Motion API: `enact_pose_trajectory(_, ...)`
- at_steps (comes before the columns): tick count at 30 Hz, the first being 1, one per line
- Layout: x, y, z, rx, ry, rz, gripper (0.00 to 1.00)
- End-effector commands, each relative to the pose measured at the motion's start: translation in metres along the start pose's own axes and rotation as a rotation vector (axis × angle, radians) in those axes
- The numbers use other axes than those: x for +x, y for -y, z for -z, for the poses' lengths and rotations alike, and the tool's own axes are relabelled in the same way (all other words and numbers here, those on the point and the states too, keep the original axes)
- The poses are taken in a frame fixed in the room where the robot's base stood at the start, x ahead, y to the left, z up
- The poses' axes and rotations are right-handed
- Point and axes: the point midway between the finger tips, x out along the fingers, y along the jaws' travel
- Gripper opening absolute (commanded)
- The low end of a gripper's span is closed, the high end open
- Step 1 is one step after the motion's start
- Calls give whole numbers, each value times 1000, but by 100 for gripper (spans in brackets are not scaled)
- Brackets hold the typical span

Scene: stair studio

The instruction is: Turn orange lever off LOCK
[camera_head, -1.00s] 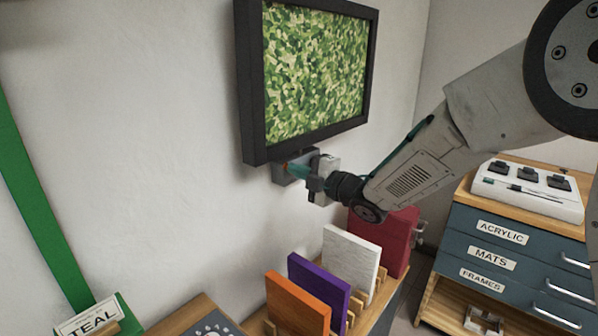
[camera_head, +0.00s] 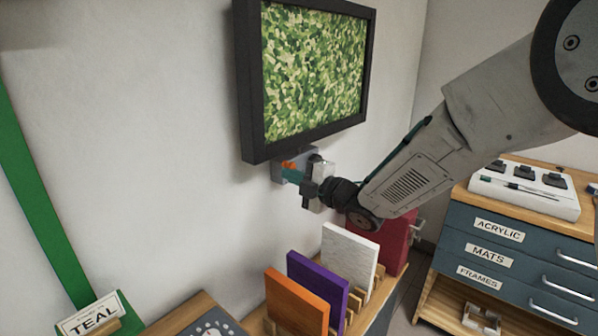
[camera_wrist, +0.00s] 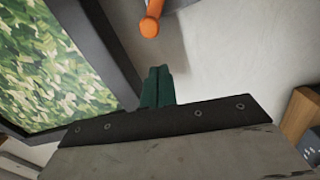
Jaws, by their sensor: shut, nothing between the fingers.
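The orange lever (camera_wrist: 150,21) shows at the top of the wrist view, with a rounded end, in front of a grey mount. In the head view only a small bit of the orange lever (camera_head: 287,165) shows, on a grey wall plate (camera_head: 278,172) under the framed picture. My gripper (camera_head: 286,175) is at that plate, just below the orange part. In the wrist view the teal fingers of my gripper (camera_wrist: 158,72) are together and empty, a short gap from the lever's end. The LOCK marking cannot be made out.
The black-framed green picture (camera_head: 315,70) hangs directly above the plate. Below stands a rack with orange (camera_head: 297,300), purple (camera_head: 318,285), white (camera_head: 348,258) and red (camera_head: 385,240) panels. A blue drawer cabinet (camera_head: 520,250) is at the right.

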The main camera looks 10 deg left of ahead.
Motion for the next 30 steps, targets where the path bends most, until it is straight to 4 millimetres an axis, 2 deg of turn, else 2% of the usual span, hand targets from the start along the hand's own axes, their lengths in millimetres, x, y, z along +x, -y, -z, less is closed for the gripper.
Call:
enact_pose_trajectory(1,-5,0,6,1,-1,-1,0)
enact_pose_trajectory(9,-74,-1,-3,0,11,-3,0)
enact_pose_trajectory(13,-93,0,-3,0,11,-2,0)
enact_pose_trajectory(19,-105,0,-2,0,8,-2,0)
enact_pose_trajectory(30,-105,0,-2,0,10,-2,0)
